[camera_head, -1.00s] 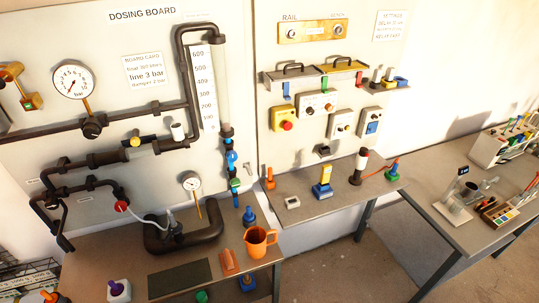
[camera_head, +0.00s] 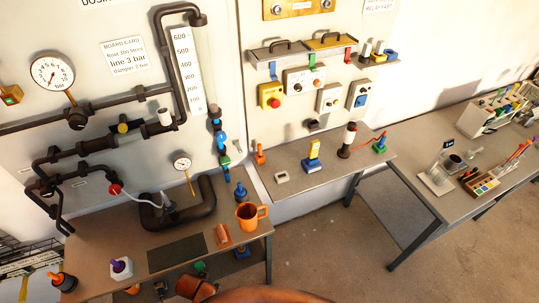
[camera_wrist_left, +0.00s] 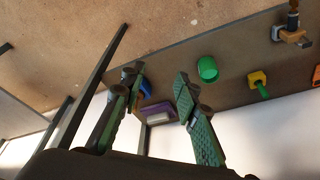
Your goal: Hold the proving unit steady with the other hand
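I cannot tell for sure which item is the proving unit. Beyond the fingers are a purple and white block (camera_wrist_left: 158,113) and a blue piece (camera_wrist_left: 145,89), apart from the pads as far as I can see. Neither gripper shows in the head view.
An orange mug (camera_head: 248,214) stands on the left bench (camera_head: 100,240), below pipes and a gauge (camera_head: 52,74). A right-hand bench (camera_head: 425,150) holds a rack and small tools. A green cylinder (camera_wrist_left: 207,69) is right of the fingers in the wrist view. Open floor lies between benches.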

